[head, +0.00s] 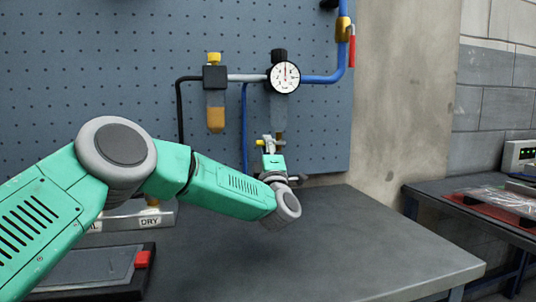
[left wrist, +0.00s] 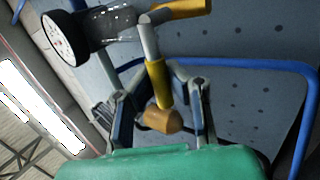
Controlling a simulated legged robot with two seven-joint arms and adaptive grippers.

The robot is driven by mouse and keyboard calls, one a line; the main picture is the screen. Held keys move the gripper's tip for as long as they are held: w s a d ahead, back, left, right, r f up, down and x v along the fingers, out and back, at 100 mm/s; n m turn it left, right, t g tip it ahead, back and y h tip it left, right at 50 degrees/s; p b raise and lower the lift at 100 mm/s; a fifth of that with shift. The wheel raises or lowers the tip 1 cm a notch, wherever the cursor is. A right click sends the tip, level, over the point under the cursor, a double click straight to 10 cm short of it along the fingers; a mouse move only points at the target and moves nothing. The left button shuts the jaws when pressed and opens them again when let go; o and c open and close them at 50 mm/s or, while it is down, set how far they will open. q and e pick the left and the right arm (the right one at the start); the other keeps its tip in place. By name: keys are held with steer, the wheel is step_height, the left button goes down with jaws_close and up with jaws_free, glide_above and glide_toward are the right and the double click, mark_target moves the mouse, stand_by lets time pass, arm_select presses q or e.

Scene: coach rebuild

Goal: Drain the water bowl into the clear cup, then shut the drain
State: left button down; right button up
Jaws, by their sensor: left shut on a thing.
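The clear greyish water bowl (head: 279,106) hangs under the round gauge (head: 285,77) on the wall. A brass fitting (head: 279,138) is at its lower end. My left gripper (head: 269,149) is just below it, largely hidden by its own wrist. In the left wrist view the gripper's fingers (left wrist: 161,112) stand on both sides of a grey drain lever (left wrist: 149,40) with a yellow sleeve (left wrist: 156,80) and a brass-coloured tip. The gripper is shut on this lever. The bowl (left wrist: 118,22) shows at the top there. I see no clear cup. My right gripper is not in view.
An amber-filled bowl (head: 215,113) hangs to the left. A blue hose (head: 245,125) runs down beside it. On the bench (head: 350,235) are a holder labelled DRY (head: 150,221) and a dark flat tray with a red block (head: 143,259). The bench's right part is clear.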

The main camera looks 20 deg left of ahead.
arm_select(q)
steer(key=shift+f+n, duration=0.4)
steer(key=shift+f, duration=0.2)
steer(key=shift+y, duration=0.3)
steer(key=c, duration=1.5)
jaws_free()
steer(key=shift+r, duration=0.2)
steer(key=shift+s, duration=0.15)
